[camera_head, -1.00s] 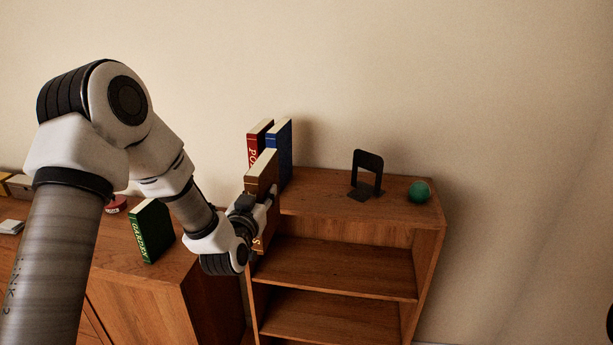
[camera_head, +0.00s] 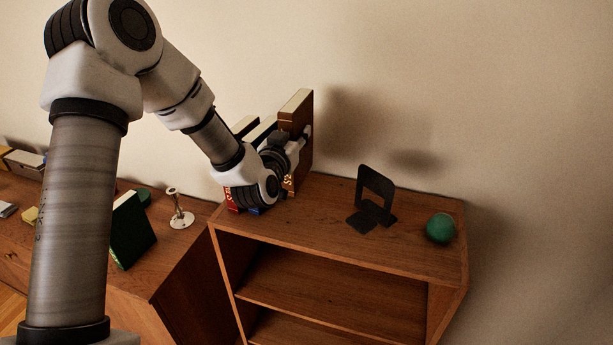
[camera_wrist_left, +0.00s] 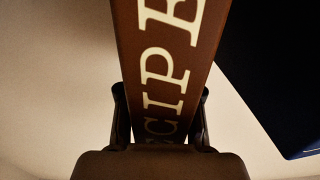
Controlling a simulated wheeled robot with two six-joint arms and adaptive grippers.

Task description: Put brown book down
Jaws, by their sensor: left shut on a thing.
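The brown book (camera_head: 302,108) stands upright in my left gripper (camera_head: 298,140), over the left part of the bookcase top (camera_head: 330,215). Whether its lower edge touches the top cannot be told. In the left wrist view the brown book's spine (camera_wrist_left: 165,60) with pale letters lies between the two fingers (camera_wrist_left: 160,125). A red book (camera_head: 232,203) and a blue book (camera_head: 256,210) stand just left of it, mostly hidden by my gripper. The blue book also shows as a dark shape at the right of the left wrist view (camera_wrist_left: 285,75). My right gripper is out of view.
A black bookend (camera_head: 372,200) and a green ball (camera_head: 440,228) are on the bookcase top to the right, with bare wood left of the bookend. A lower cabinet at left holds a green book (camera_head: 132,230) and a candlestick (camera_head: 179,212).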

